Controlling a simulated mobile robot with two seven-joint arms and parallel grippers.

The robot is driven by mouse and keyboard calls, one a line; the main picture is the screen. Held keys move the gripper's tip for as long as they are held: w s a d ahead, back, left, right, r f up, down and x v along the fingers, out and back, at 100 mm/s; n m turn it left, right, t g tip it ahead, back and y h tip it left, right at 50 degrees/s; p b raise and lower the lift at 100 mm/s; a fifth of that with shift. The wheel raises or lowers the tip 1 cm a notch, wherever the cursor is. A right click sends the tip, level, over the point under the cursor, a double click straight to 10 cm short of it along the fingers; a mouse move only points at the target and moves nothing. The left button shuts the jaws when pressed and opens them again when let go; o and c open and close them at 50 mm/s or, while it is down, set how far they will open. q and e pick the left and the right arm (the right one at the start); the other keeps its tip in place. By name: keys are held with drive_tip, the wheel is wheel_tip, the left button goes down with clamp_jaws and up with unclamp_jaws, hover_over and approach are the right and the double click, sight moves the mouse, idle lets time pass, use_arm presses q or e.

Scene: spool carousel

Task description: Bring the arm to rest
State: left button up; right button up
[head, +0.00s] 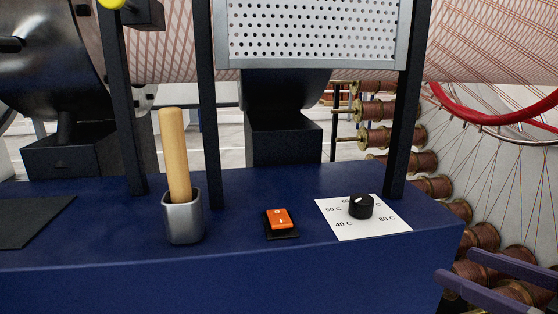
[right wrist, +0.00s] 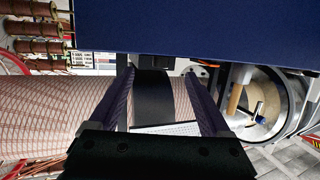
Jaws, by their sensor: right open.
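My right gripper (head: 454,263) is at the lower right of the head view, beside the right end of the blue bench (head: 330,270). Its two long purple-blue fingers point left. The right wrist view shows the same gripper (right wrist: 160,72) with its fingers well apart. Nothing is held between them; a dark post and a pale perforated panel show beyond the gap. My left gripper is in neither view.
On the bench are a metal cup (head: 183,217) with a wooden handle (head: 174,155), an orange switch (head: 279,218) and a black knob (head: 361,207) on a white temperature card (head: 340,222). Copper spools (head: 482,237) and a red ring (head: 490,117) stand close behind the gripper.

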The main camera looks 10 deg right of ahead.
drive_tip(key=s+a+r+m+g+h+p, duration=0.1)
drive_tip(key=s+a+r+g+h+p, duration=0.3)
drive_tip(key=s+r+p, duration=0.55)
drive_tip(key=s+a+r+m+g+h+p, duration=0.1)
drive_tip(key=s+a+r+m+g+p, duration=0.1)
drive_tip(key=s+a+r+g+p, duration=0.55)
drive_tip(key=w+d+p+v, duration=0.1)
drive_tip(key=w+p+v, duration=0.1)
drive_tip(key=p+v, duration=1.6)
drive_tip(key=w+d+r+p+v, duration=0.1)
drive_tip(key=w+p+v, duration=0.2)
drive_tip(key=p+v, duration=1.5)
drive_tip(key=r+t+p, duration=0.1)
drive_tip(key=p, duration=0.2)
drive_tip(key=shift+n, duration=0.3)
drive_tip(key=shift+f, duration=0.1)
